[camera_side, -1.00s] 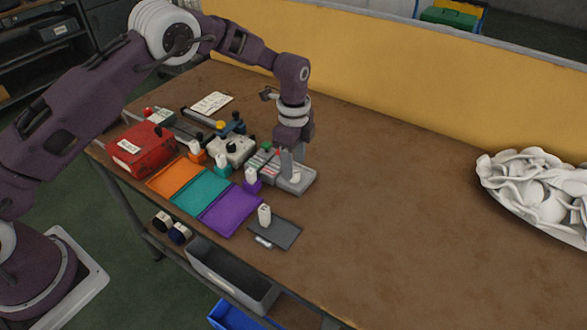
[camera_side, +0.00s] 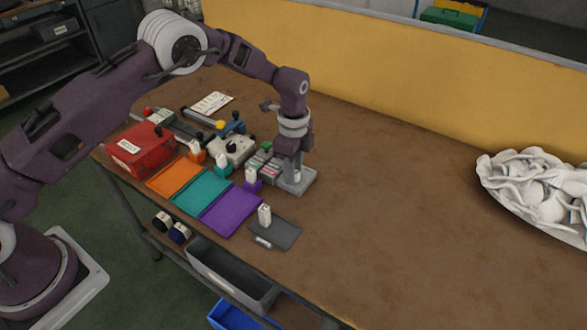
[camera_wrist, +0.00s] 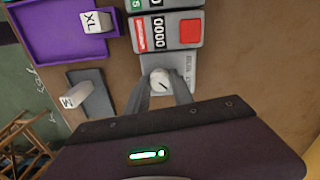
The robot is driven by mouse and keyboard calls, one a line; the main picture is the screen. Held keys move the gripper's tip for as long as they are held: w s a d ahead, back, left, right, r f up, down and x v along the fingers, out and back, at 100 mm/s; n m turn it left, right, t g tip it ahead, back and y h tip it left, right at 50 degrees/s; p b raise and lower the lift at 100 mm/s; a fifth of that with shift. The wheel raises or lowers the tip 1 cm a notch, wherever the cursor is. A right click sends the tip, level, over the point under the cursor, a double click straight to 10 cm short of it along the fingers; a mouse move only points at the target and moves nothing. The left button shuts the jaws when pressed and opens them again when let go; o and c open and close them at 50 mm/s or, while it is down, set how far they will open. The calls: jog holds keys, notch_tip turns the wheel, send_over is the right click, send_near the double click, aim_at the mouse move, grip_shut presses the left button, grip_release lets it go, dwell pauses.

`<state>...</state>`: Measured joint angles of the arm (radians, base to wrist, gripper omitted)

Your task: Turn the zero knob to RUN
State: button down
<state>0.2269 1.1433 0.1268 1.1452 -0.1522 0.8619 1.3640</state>
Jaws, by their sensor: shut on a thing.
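The zero knob (camera_wrist: 160,82) is a round, light-coloured knob with a dark pointer line, seen in the wrist view on a light grey plate (camera_wrist: 184,62). Small lettering beside it is too blurred to read surely. My gripper (camera_wrist: 160,88) is shut on the knob, one finger on each side. In the side view my gripper (camera_side: 292,177) points down at the grey plate (camera_side: 305,184) at the right end of the row of devices. The knob is mostly hidden by the fingers there.
Beside the plate is a counter unit (camera_wrist: 166,32) with a red button. A purple tray (camera_side: 231,209), white XL block (camera_wrist: 96,21), and dark pad (camera_side: 284,234) with a white block (camera_side: 264,215) are near. A white sock pile (camera_side: 535,190) lies far right; the table between is clear.

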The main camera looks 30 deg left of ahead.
jog(key=n, duration=0.8)
jog(key=shift+n, duration=0.3)
jog(key=n, duration=0.4)
jog(key=shift+d+n, duration=0.1)
jog(key=shift+n, duration=2.4)
jog(key=c, duration=1.1)
grip_release()
